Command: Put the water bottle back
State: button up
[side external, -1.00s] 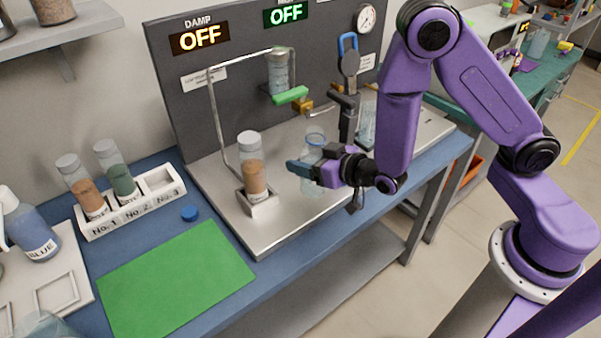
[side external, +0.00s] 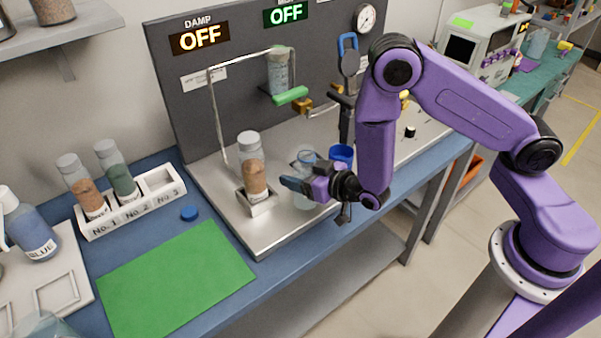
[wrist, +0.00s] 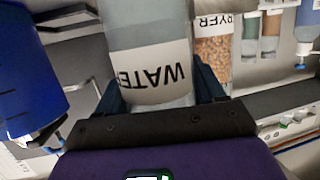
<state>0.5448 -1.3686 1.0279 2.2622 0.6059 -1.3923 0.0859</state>
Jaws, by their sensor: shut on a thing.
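The water bottle (wrist: 145,40) is clear with a white label reading WATER, and it fills the middle of the wrist view. In the side view the bottle (side external: 304,198) is partly hidden behind my gripper, over the front of the metal bench plate. My gripper (side external: 290,185) is shut around the bottle, with a finger on each side of it. I cannot tell whether the bottle touches the plate.
A vial of orange grains (side external: 252,170) stands in a metal holder left of my gripper. A blue container (side external: 341,153) is close behind my wrist. A bent metal frame (side external: 216,115) rises behind. The green mat (side external: 175,280) is clear.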

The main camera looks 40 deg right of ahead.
jog(key=shift+f, duration=0.1)
jog(key=o, duration=1.3)
jog(key=shift+v, duration=6.05)
